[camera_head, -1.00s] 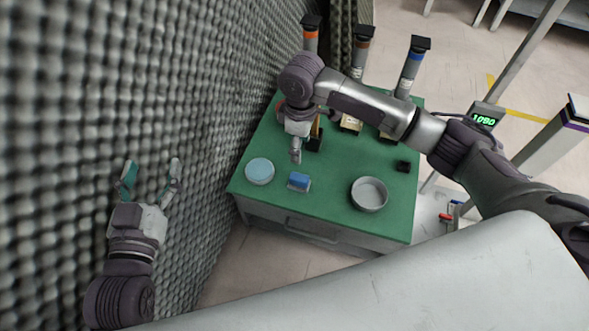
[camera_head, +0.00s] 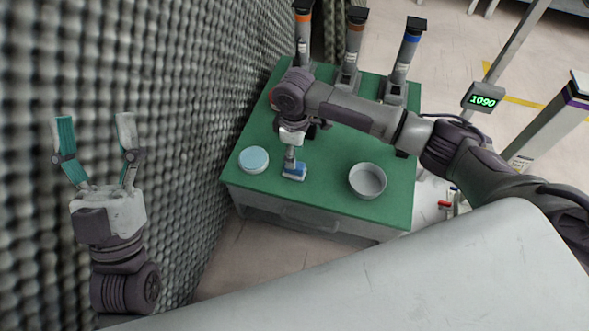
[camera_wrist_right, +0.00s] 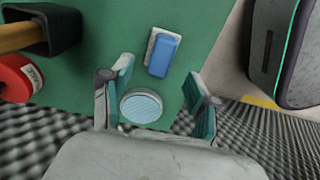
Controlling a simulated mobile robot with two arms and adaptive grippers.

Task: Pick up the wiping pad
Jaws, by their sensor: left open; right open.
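The wiping pad, a blue block on a whitish base (camera_head: 297,172), lies near the front edge of the green table. It also shows in the right wrist view (camera_wrist_right: 163,56), ahead of and roughly between the spread fingers. My right gripper (camera_head: 290,163) is open and points down at the pad, overlapping its left part in the head view. I cannot tell whether the fingers touch it. The right gripper's open fingers (camera_wrist_right: 158,74) have nothing between them. My left gripper (camera_head: 94,125) is open and empty, in front of the foam wall.
A round light-blue disc (camera_head: 254,159) lies left of the pad, and a grey round bowl (camera_head: 367,181) stands to its right. Several dispensers (camera_head: 401,65) stand at the table's back. A black holder (camera_wrist_right: 45,31) and red roll (camera_wrist_right: 17,76) show in the wrist view. Foam wall (camera_head: 190,120) borders the left.

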